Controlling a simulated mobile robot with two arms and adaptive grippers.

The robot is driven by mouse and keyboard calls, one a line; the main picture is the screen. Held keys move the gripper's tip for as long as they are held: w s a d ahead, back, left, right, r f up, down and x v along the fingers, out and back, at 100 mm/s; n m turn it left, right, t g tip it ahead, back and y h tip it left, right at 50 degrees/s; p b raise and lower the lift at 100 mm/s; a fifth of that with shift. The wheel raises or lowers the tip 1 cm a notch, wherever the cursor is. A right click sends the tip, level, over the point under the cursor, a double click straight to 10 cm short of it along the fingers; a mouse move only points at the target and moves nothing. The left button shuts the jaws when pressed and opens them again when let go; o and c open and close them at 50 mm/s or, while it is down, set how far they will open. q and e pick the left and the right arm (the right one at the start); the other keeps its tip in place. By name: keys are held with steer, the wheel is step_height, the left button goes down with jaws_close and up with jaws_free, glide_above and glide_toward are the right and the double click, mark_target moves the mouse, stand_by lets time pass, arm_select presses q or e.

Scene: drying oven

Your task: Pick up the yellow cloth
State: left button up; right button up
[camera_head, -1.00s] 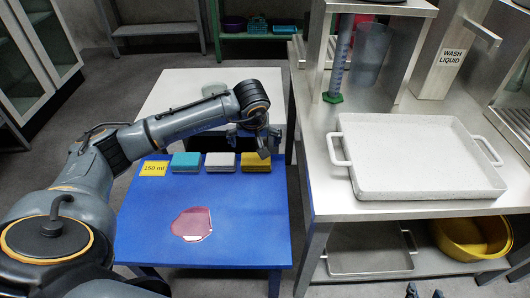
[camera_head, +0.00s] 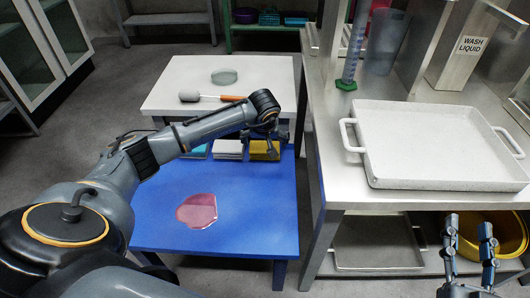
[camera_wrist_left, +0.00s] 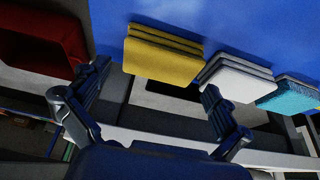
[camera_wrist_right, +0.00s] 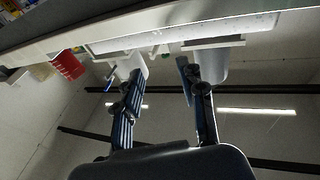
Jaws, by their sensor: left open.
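The yellow cloth (camera_head: 262,150) is a flat folded stack at the back edge of the blue table, partly hidden by my left gripper (camera_head: 266,137). In the left wrist view the yellow cloth (camera_wrist_left: 160,60) lies just beyond the fingertips, near the gap between the fingers. My left gripper (camera_wrist_left: 154,80) is open and empty; no contact with the cloth is visible. My right gripper (camera_head: 469,224) is open and empty at the lower right, in front of the metal bench. In its wrist view the right gripper (camera_wrist_right: 160,70) has nothing between its fingers.
A white cloth (camera_head: 228,150) and a teal cloth (camera_head: 196,152) lie beside the yellow one. A pink spill (camera_head: 198,211) covers part of the blue table (camera_head: 262,215). A white table (camera_head: 170,98) behind holds a brush (camera_head: 210,98). A metal bench with a white tray (camera_head: 440,181) stands right.

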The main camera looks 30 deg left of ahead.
arm_select(q)
steer(key=x, duration=0.2)
steer(key=shift+w+a+f+b, duration=0.15)
steer(key=shift+w+f+b, duration=0.1)
steer(key=shift+f+b, duration=0.1)
arm_select(e)
steer(key=r+t, duration=0.1)
steer(key=r, duration=0.1)
steer(key=s+r+t+y, duration=0.1)
steer(key=r, duration=0.1)
steer(key=shift+s+a+r+t, duration=0.15)
steer(key=shift+s+r+t, duration=0.05)
steer(key=shift+t, duration=0.2)
arm_select(q)
steer(key=shift+c, duration=0.2)
steer(key=c, duration=0.7)
steer(key=shift+c, duration=0.2)
steer(key=shift+r, duration=0.15)
arm_select(e)
steer(key=shift+w, duration=0.1)
